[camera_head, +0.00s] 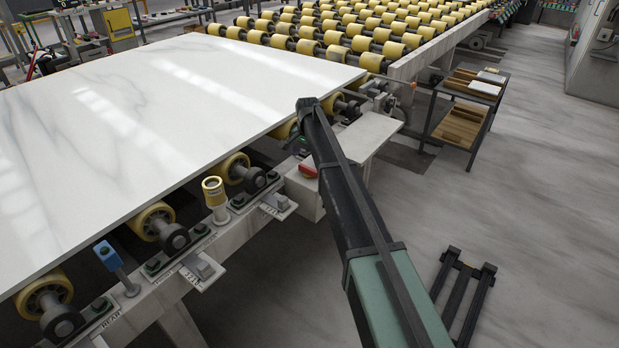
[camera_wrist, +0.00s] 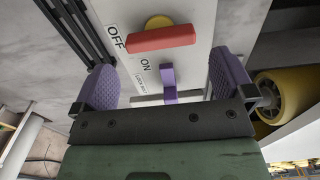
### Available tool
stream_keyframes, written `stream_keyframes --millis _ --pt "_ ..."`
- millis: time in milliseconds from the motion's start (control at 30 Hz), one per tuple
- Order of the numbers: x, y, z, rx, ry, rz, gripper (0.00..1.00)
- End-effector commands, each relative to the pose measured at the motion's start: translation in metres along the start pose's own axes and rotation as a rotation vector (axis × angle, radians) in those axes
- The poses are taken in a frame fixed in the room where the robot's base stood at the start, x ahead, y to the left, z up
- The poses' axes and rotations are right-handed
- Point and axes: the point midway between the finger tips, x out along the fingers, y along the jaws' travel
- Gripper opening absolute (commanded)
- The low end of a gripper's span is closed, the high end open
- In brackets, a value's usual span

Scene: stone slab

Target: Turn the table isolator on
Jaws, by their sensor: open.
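The table isolator's red handle (camera_wrist: 160,39) sits on a yellow round base (camera_wrist: 158,21) on a pale panel (camera_wrist: 200,14). The bar lies nearly crosswise in the wrist view, its left end beside the word OFF; the word ON is below it. In the head view the handle (camera_head: 308,170) shows at the table's side, partly behind my arm. My gripper (camera_wrist: 164,66) is open, with purple pads either side of the panel and the handle beyond them, apart from both. A small purple piece (camera_wrist: 167,80) shows between the pads. The gripper is not clearly visible in the head view.
A white stone slab (camera_head: 170,110) lies on yellow rollers (camera_head: 236,167) next to the isolator. A blue post (camera_head: 108,255) and a yellow-topped post (camera_head: 214,190) stand along the table's edge. A shelved cart (camera_head: 467,110) stands right; a black frame (camera_head: 465,285) lies on open floor.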

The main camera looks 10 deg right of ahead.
Motion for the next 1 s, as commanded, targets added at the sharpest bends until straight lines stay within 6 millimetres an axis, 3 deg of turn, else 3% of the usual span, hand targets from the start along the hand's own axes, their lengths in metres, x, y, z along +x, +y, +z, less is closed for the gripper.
stream_keyframes --millis 33,233,533,767,1000 --pt "0.027 0.000 0.000 0.000 0.000 0.000 1.00" --pt "0.057 0.000 0.000 -0.001 0.000 0.000 1.00" --pt "0.055 0.000 0.000 -0.001 0.000 0.000 1.00" --pt "0.055 0.000 0.000 -0.001 0.000 0.000 0.66" --pt "0.056 0.000 0.000 -0.018 0.000 0.000 0.66"
